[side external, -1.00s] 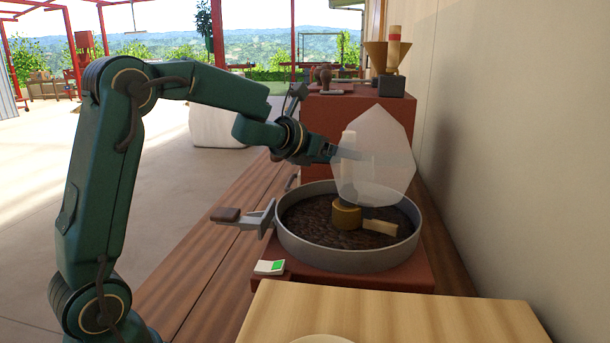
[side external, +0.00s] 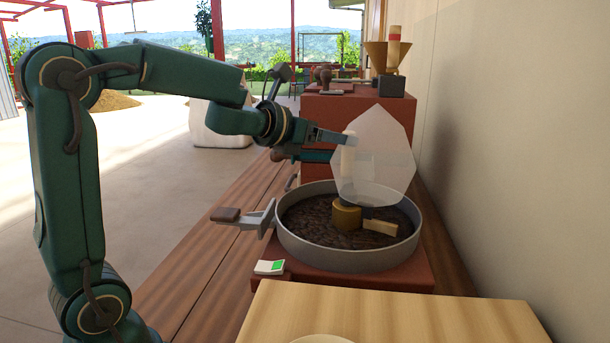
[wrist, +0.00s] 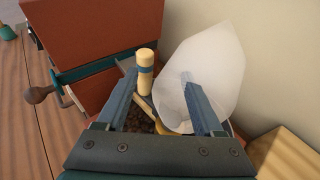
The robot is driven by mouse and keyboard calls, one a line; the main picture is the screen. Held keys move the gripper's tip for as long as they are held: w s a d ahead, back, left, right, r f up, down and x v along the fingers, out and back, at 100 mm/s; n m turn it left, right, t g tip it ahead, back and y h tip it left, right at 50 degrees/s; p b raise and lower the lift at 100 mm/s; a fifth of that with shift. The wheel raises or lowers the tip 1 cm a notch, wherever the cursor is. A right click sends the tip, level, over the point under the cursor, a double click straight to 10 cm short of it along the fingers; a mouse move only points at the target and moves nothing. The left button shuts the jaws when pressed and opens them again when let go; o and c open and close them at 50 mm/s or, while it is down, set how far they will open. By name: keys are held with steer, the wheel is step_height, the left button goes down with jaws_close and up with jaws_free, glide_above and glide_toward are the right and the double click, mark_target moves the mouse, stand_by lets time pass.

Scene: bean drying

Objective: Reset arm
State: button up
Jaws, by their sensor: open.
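My gripper (side external: 338,148) is open and hovers above the left back rim of a round grey pan (side external: 335,258) with dark beans (side external: 318,222) in it. In the wrist view my gripper's two fingers (wrist: 160,74) are spread. A cream post with a blue band (wrist: 146,72) shows between them, beyond the fingertips; I cannot tell whether they touch it. A pale translucent sheet (side external: 376,160) stands over the pan, beside the fingers; in the wrist view the right finger overlaps it. A brass hub (side external: 346,214) with a light wooden paddle (side external: 380,227) sits in the beans.
A grey bracket with a brown pad (side external: 228,215) sticks out left of the pan. A red-brown cabinet (side external: 330,115) behind carries a funnel stand and small items. A wall closes the right side. A pale wooden board (side external: 390,318) lies in front. The bench's left part is clear.

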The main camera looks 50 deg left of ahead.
steer(key=s+d+r+n+y, duration=0.2)
steer(key=s+d+n+y, duration=0.15)
steer(key=s+n, duration=1.1)
steer(key=s+d+f+n+g+h, duration=0.1)
steer(key=s+d+f+n+g, duration=0.1)
steer(key=n, duration=0.4)
steer(key=s+d+f+n+g+h, duration=0.1)
steer(key=s+d+f+n+g, duration=0.2)
steer(key=f+n, duration=0.4)
steer(key=s+d+f+n+g+h, duration=0.2)
steer(key=s+f+n+g, duration=0.1)
steer(key=s+f+n, duration=0.1)
steer(key=shift+s+d+f+n+g, duration=0.15)
steer(key=shift+s+d+n, duration=0.1)
steer(key=shift+n, duration=0.45)
steer(key=shift+s+d+f+n+g, duration=0.15)
steer(key=shift+s+n, duration=0.1)
steer(key=shift+n, duration=0.4)
steer(key=shift+s+d+n, duration=0.15)
steer(key=shift+s+n, duration=0.1)
steer(key=shift+n, duration=0.25)
